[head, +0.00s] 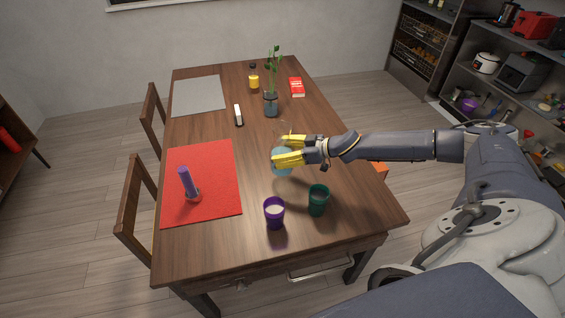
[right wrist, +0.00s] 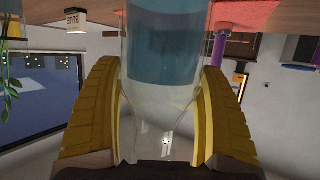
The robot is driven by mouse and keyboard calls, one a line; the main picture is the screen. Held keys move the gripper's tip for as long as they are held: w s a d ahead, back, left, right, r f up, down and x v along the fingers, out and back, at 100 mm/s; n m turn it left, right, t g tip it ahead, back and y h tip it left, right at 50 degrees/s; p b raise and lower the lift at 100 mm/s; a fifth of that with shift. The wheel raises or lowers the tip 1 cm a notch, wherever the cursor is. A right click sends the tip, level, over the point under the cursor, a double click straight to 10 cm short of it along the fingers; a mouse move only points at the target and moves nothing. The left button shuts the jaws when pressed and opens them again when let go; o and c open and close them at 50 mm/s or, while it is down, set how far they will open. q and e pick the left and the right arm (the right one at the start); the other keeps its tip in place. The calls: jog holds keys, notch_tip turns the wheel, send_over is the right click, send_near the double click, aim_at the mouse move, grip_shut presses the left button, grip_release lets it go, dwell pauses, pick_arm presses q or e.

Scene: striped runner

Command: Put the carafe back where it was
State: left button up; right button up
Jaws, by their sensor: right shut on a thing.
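The carafe (head: 282,164) is clear glass with blue liquid in its lower part. It stands out over the middle of the wooden table, right of the red mat. My right gripper (head: 281,149) has its yellow fingers around the carafe's clear upper part. In the right wrist view the carafe (right wrist: 165,50) fills the gap between both fingers (right wrist: 160,115), with its blue part towards the table. Whether its base touches the table I cannot tell. My left gripper is not in view.
A purple cup (head: 274,214) and a green cup (head: 318,200) stand near the front edge. A purple candle (head: 187,183) stands on the red mat (head: 215,160).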

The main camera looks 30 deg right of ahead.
jog(key=shift+f, duration=2.5)
jog(key=shift+f, duration=0.15)
jog(key=o, duration=1.6)
jog(key=shift+f, duration=0.1)
jog(key=shift+r, duration=0.25)
jog(key=shift+v, duration=5.95)
jog(key=shift+s+f, duration=0.1)
